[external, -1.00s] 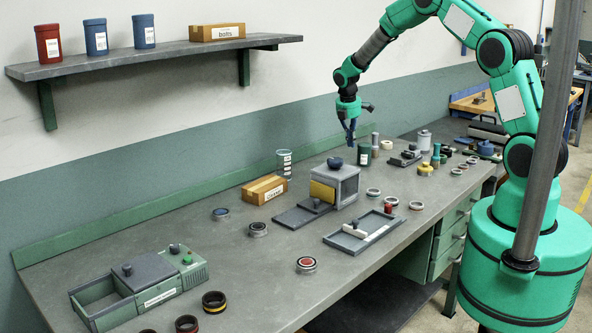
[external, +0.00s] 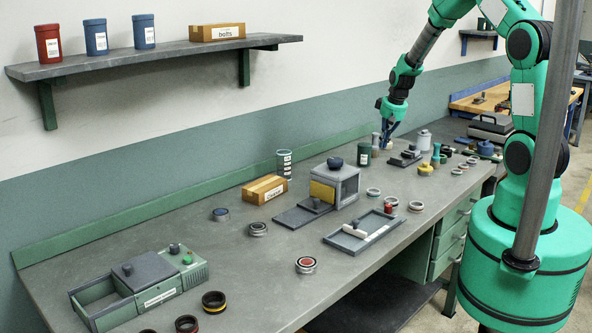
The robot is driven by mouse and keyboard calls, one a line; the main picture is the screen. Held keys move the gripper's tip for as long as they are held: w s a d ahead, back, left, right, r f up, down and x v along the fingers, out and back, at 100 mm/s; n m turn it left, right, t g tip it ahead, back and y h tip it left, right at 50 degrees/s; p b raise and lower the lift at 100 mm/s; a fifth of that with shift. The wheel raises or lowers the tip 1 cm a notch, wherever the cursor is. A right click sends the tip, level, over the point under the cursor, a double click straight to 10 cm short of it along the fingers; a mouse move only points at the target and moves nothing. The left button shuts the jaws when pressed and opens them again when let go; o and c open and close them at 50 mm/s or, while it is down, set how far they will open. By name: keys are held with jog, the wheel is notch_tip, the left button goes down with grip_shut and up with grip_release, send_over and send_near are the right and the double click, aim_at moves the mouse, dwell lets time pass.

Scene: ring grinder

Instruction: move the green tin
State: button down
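A dark green tin (external: 364,155) stands upright on the bench, right of the grey box with the blue knob. A second greenish cylinder with a white label (external: 284,163) stands upright farther left, near the wall; I cannot tell from this view which one is the green tin named in the task. My gripper (external: 386,140) points down behind and to the right of the dark green tin, at the small cream-coloured roll (external: 388,146). The view is too small to tell whether the fingers touch or hold the roll.
A grey box (external: 342,184) and a cardboard box (external: 264,189) stand mid-bench. A shallow tray (external: 350,243) lies in front. Several small rings and pots crowd the right end. The bench (external: 150,225) is clear at left near the wall. A shelf (external: 180,57) hangs above.

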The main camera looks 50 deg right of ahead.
aim_at(368, 154)
jog(key=shift+f, duration=0.2)
jog(key=x, duration=0.9)
jog(key=shift+w+f+b, duration=0.1)
jog(key=shift+f+b, duration=0.15)
jog(key=shift+b, duration=0.1)
jog(key=shift+w+d+f, duration=0.15)
jog(key=shift+w+d, duration=0.1)
jog(key=shift+w, duration=0.65)
jog(key=shift+w+d, duration=0.2)
jog(key=shift+w, duration=0.35)
jog(key=shift+w+d, duration=0.15)
jog(key=shift+w, duration=0.35)
jog(key=shift+w+d+b, duration=0.15)
jog(key=shift+w+d, duration=0.1)
jog(key=shift+w, duration=0.5)
jog(key=shift+w+d+b, duration=0.15)
jog(key=shift+w+d, duration=0.05)
jog(key=shift+w, duration=0.55)
jog(key=shift+s, duration=0.15)
